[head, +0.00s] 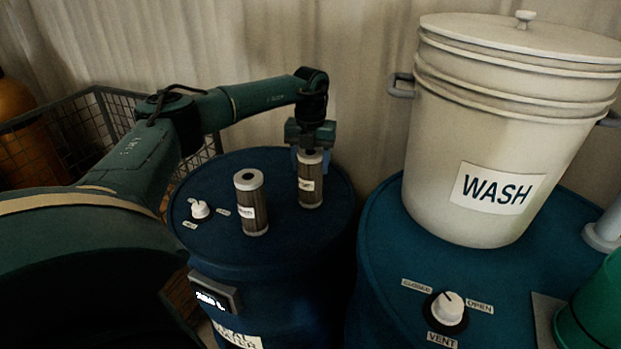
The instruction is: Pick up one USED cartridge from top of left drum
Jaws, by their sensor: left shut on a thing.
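Two cylindrical cartridges with pale metal ends and brownish mesh sides stand upright on the dark blue top of the left drum (285,240). The nearer cartridge (251,203) stands free, with a white label on its side. The farther cartridge (311,183) is to its right, also with a small label. The label words are too small to read. My left gripper (309,153) points down from above and is shut on the top of the farther cartridge. The cartridge's base appears at the drum top; I cannot tell if it touches. My right gripper is not in view.
A white knob (200,209) sits on the left drum's top. A white lidded WASH bucket (440,150) stands on the right drum (385,290), behind a VENT knob (447,308). A wire basket (60,135) is at left. A green object (598,310) is at lower right.

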